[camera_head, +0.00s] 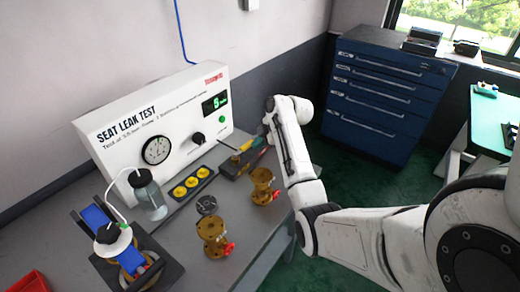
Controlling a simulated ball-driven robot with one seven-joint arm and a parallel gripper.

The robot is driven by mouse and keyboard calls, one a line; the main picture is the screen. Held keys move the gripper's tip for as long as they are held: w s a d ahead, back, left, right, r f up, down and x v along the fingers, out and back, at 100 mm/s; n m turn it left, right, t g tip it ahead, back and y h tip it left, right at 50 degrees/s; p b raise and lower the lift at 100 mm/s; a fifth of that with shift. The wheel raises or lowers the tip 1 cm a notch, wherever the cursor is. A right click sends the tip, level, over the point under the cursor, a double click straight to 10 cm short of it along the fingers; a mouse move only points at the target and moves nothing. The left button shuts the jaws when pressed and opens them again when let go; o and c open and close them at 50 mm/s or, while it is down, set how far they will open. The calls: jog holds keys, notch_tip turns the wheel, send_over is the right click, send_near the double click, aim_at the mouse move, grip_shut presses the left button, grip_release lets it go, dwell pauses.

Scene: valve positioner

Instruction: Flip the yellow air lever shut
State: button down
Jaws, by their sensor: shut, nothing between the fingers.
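I cannot make out a yellow air lever for sure. A small yellow part (245,146) shows at the right end of the bench, by the lower right of the white seat leak test panel (180,105). It may be the lever or a tool handle; it is too small to tell. My gripper (268,125) is at the end of my white arm, just right of this yellow part and above the bench's right end. Its fingers are small and partly lost against the arm; it is shut and empty. I cannot tell whether it touches anything.
A black block with yellow caps (192,183) lies before the panel, near a glass jar (147,194). Brass valves with red handles (213,236) (262,187) stand on the bench. A blue clamped device with a white dome (113,238) is at left. A blue drawer cabinet (378,105) stands behind.

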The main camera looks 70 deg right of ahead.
jog(key=shift+w+d, duration=0.35)
jog(key=shift+w, duration=0.05)
jog(key=shift+w+b, duration=0.1)
jog(key=shift+b, duration=0.2)
jog(key=shift+r, duration=0.15)
